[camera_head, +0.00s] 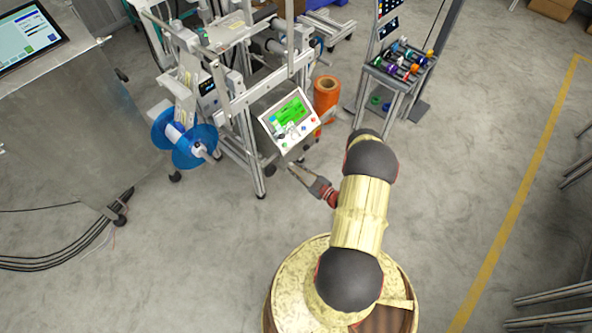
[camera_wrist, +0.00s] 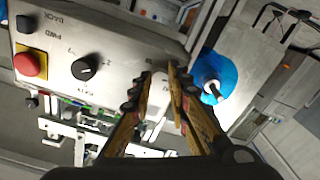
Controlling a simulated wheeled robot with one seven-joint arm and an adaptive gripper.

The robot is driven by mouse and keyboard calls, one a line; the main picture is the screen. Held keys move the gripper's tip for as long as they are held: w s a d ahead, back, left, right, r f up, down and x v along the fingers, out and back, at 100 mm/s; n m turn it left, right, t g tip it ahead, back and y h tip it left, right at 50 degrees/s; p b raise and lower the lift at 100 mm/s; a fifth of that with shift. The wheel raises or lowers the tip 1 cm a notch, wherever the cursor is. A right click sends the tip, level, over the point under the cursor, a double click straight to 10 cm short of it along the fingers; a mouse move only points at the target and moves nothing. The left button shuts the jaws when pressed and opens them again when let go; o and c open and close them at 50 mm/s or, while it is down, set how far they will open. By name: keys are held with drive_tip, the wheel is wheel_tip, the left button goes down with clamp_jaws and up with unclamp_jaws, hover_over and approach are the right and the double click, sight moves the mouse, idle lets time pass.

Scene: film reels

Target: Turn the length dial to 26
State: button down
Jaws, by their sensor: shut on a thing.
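The grey control panel with a green screen (camera_head: 290,118) is on the machine in the head view. In the wrist view the panel face (camera_wrist: 125,48) fills the upper left. My gripper (camera_head: 296,170) reaches up to the panel's lower edge. In the wrist view the fingertips of my gripper (camera_wrist: 161,74) are at the panel's right part, close together with a narrow gap. They are shut on the length dial, which the fingers hide; its pointer and number cannot be read. Another black dial (camera_wrist: 85,68) with a white mark sits apart, to the left.
A red button (camera_wrist: 30,64) and a black switch (camera_wrist: 26,24) are left on the panel. A blue reel (camera_head: 184,139) hangs on the machine's left side. An orange roll (camera_head: 327,93) stands right of the panel, and a rack (camera_head: 393,82) beyond it. Floor in front is clear.

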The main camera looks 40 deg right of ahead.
drive_tip(key=shift+n, duration=1.9)
drive_tip(key=c, duration=1.7)
unclamp_jaws()
drive_tip(key=s, duration=0.8)
drive_tip(key=s+d, duration=0.1)
drive_tip(key=s, duration=0.3)
